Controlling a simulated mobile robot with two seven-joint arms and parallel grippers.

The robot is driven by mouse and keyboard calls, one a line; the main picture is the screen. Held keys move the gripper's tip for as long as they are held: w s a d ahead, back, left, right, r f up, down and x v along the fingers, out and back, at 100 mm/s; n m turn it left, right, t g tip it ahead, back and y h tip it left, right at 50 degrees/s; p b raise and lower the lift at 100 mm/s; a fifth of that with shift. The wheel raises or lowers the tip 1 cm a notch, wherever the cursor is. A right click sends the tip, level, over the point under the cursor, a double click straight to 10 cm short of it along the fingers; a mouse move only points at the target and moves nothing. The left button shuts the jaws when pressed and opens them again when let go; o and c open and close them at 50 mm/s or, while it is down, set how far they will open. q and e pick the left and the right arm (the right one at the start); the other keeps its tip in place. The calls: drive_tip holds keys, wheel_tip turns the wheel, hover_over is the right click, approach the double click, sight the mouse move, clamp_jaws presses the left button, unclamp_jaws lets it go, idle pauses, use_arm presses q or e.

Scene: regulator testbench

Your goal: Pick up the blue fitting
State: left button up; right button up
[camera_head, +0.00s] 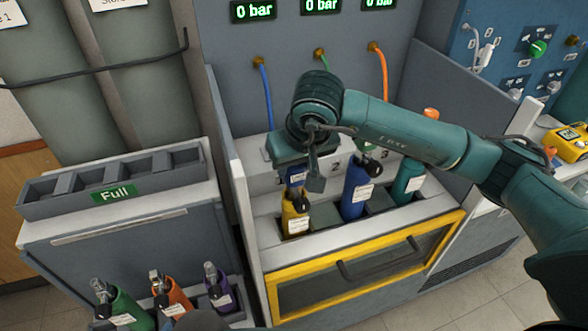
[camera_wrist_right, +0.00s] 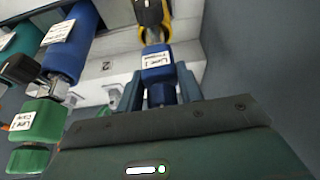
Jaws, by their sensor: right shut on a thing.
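The blue fitting (camera_wrist_right: 158,73) has a white Line 1 label and sits between the two fingers of my right gripper (camera_wrist_right: 160,88) in the wrist view. In the head view, the fitting (camera_head: 296,176) shows as a small blue piece, partly hidden by the right gripper (camera_head: 302,178). The gripper is shut on it, above the yellow cylinder (camera_head: 294,216) in the first bay. In the wrist view, the fitting lines up with the cylinder's black valve (camera_wrist_right: 150,12); I cannot tell whether they touch. My left gripper is out of view.
A blue cylinder (camera_head: 356,189) and a teal cylinder (camera_head: 406,183) stand in the neighbouring bays. A green fitting (camera_wrist_right: 40,122) is close by. The yellow-framed door (camera_head: 367,267) is in front. At left, the Full rack (camera_head: 150,178) has empty slots.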

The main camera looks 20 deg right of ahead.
drive_tip(key=shift+c, duration=0.9)
drive_tip(key=shift+r, duration=0.1)
wheel_tip(320, 180, up, 9)
drive_tip(key=shift+b, duration=0.6)
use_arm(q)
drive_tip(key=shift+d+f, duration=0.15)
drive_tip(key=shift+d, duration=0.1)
use_arm(e)
drive_tip(key=shift+r, duration=0.45)
drive_tip(key=shift+w, duration=0.1)
